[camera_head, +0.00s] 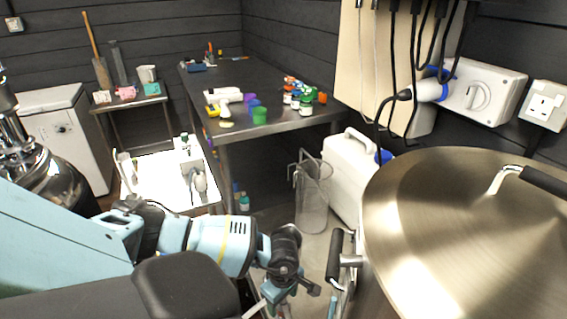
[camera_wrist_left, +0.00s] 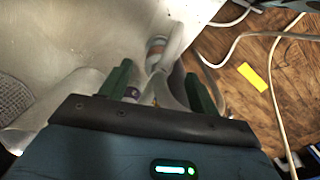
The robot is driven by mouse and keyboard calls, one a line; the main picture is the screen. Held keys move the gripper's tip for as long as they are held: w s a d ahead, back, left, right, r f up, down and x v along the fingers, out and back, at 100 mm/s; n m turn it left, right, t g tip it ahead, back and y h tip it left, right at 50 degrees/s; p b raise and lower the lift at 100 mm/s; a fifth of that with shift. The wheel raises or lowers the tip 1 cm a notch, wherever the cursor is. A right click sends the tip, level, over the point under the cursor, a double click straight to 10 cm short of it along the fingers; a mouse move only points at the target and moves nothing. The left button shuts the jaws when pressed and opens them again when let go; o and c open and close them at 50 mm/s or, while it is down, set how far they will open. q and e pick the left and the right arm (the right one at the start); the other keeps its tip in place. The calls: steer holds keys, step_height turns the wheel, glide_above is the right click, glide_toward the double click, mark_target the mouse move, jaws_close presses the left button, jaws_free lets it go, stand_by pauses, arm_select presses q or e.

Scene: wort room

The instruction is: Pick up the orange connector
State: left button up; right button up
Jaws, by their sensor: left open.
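No orange connector can be told for certain. In the head view a small orange piece (camera_head: 322,97) lies among coloured fittings on the dark table at the back. In the left wrist view a pale cylindrical piece with an orange-brown band (camera_wrist_left: 156,43) is just beyond and between my fingers, against a pale metal surface; I cannot tell what it is. My left gripper (camera_wrist_left: 158,85) is open, with its two green fingers apart and nothing visibly clamped. In the head view it points down low at the bottom centre, partly cut off. My right gripper is not in view.
The large steel vessel (camera_head: 465,225) with its lid handle fills the right. A white jerrycan (camera_head: 348,165) and a clear jug (camera_head: 312,200) stand beyond my gripper. Pale cables (camera_wrist_left: 275,85) and a yellow strip (camera_wrist_left: 252,77) lie on the wooden floor.

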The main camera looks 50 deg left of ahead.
mark_target(283, 307)
arm_select(q)
step_height(283, 307, down, 5)
steer(key=shift+r, duration=0.1)
steer(key=shift+c, duration=0.3)
steer(key=shift+w+a, duration=0.1)
steer(key=c, duration=1.1)
steer(key=shift+o, duration=0.2)
steer(key=shift+r, duration=0.65)
step_height(283, 307, up, 2)
steer(key=shift+r, duration=0.2)
steer(key=s+d, duration=0.4)
steer(key=s, duration=0.3)
steer(key=s+d+r, duration=0.1)
steer(key=s+d, duration=0.2)
steer(key=s, duration=0.4)
steer(key=shift+d+r, duration=0.15)
steer(key=shift+d, duration=0.2)
